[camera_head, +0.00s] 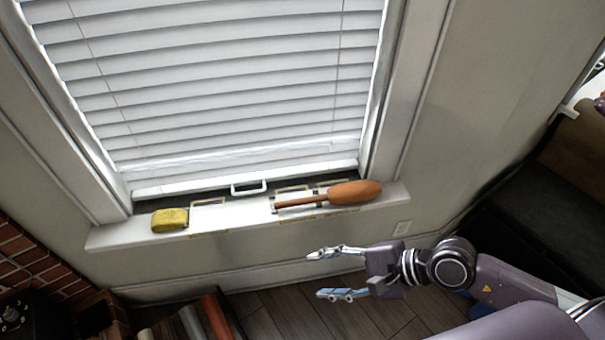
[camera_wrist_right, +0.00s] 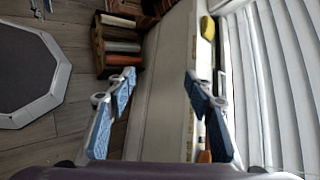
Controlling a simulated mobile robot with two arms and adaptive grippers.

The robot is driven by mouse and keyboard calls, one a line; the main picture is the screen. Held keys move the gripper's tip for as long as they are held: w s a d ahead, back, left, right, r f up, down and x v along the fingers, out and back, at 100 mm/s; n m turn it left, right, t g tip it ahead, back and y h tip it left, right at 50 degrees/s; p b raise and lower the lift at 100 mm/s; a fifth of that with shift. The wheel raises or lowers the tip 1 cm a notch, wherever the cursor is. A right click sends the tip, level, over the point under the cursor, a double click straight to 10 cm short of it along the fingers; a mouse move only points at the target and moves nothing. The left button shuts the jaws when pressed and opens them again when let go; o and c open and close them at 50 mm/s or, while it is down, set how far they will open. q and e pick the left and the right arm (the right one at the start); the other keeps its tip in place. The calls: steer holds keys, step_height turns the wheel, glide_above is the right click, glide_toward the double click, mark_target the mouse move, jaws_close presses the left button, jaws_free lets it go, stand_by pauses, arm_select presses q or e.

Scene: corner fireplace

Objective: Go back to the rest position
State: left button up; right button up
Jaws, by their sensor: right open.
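My right gripper (camera_head: 327,273) is open and empty in front of the window sill, over the floor, with its fingers pointing left in the head view. Its two blue-padded fingers also show in the right wrist view (camera_wrist_right: 160,90), spread apart with nothing between them. An orange-brown utensil with a thick rounded end (camera_head: 354,192) and a thin handle lies on the sill (camera_head: 112,236), apart from the gripper. A yellow block (camera_head: 170,219) lies at the sill's left end; it also shows in the right wrist view (camera_wrist_right: 207,28). My left gripper is not in view.
A window with white blinds (camera_head: 220,85) rises behind the sill. A rack with coloured rolls or books (camera_wrist_right: 119,40) stands on the floor below. A brick wall (camera_head: 35,262) is at the left and a dark piece of furniture (camera_head: 535,215) at the right. Wooden floor (camera_head: 275,315) shows below.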

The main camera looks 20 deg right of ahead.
steer(key=w+d+f+m+t+h, duration=0.1)
steer(key=w+d+f+m+t, duration=0.25)
steer(key=f+m, duration=0.45)
steer(key=w+d+f+m+t, duration=0.25)
steer(key=w+d+m, duration=0.2)
steer(key=m, duration=0.65)
steer(key=s+d+f+m+g+h, duration=0.1)
steer(key=s+d+f+m+h, duration=0.15)
steer(key=f+m, duration=0.4)
steer(key=s+d+f+m+h, duration=0.1)
steer(key=d+f+m+h, duration=0.1)
steer(key=d+f+m, duration=0.35)
steer(key=s+d+f+m+g+h, duration=0.1)
steer(key=s+f+m+h, duration=0.1)
steer(key=f+m, duration=0.6)
steer(key=s+a+f+m+g, duration=0.2)
steer(key=s+f+m, duration=0.3)
steer(key=s, duration=0.4)
steer(key=s+a+f+m+g+h, duration=0.1)
steer(key=s+f+m, duration=0.4)
steer(key=s, duration=0.5)
steer(key=s+a+f+m+g, duration=0.3)
steer(key=s+f+m+g, duration=0.2)
steer(key=s+f, duration=0.3)
steer(key=shift+s+a+m, duration=0.3)
steer(key=shift+s+m, duration=0.1)
steer(key=shift+s, duration=0.8)
steer(key=shift+f+h, duration=0.1)
steer(key=shift+h, duration=0.15)
steer(key=shift+c, duration=0.4)
